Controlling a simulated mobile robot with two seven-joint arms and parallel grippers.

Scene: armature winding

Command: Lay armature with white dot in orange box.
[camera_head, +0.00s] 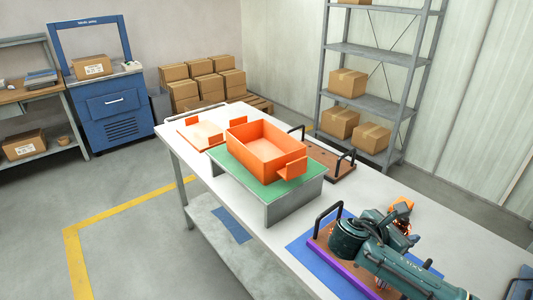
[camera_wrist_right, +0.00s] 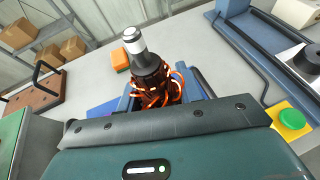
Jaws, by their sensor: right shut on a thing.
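The orange box (camera_head: 262,150) is open-topped and stands on a green-topped raised stand (camera_head: 232,166) in the middle of the table. Its inside looks empty. My right gripper (camera_head: 392,222) is shut on an armature with orange-copper windings (camera_head: 404,207), right of the box and over a brown board (camera_head: 322,238). In the right wrist view the armature (camera_wrist_right: 157,86) points up and away, with a dark collar and a silver-white shaft end. The fingers are partly hidden. My left gripper is not in view.
The brown board has black handles and lies on a blue mat (camera_head: 298,247). Another handled board (camera_head: 330,164) lies behind the stand. A light tray with orange brackets (camera_head: 201,134) is at the far left. The right wrist view shows a green button (camera_wrist_right: 292,118) on a yellow box.

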